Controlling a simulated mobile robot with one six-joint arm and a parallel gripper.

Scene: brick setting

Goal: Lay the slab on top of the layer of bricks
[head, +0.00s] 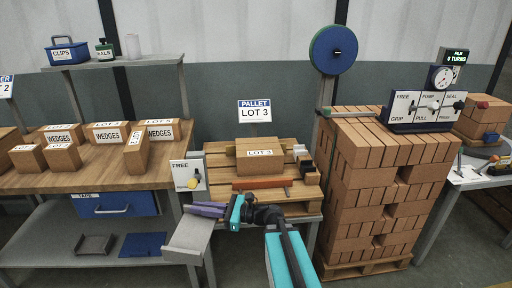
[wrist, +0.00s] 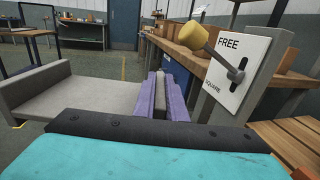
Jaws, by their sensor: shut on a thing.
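My gripper (head: 208,209), with purple fingers on a teal arm, is left of the pallet's front edge. In the wrist view its fingers (wrist: 160,98) are shut on a narrow grey part. This seems to belong to the grey slab-like plate with a raised edge (head: 190,236), which also shows in the wrist view (wrist: 85,88); the join is hidden. A brown block marked LOT 3 (head: 260,154) lies on the wooden pallet (head: 222,160). A tall stack of bricks (head: 375,200) stands on another pallet to the right.
A FREE/SQUARE lever panel (head: 195,174) with a yellow knob stands close to my gripper. A wooden table (head: 90,172) with WEDGES boxes is at left. Open floor shows in the wrist view (wrist: 120,65).

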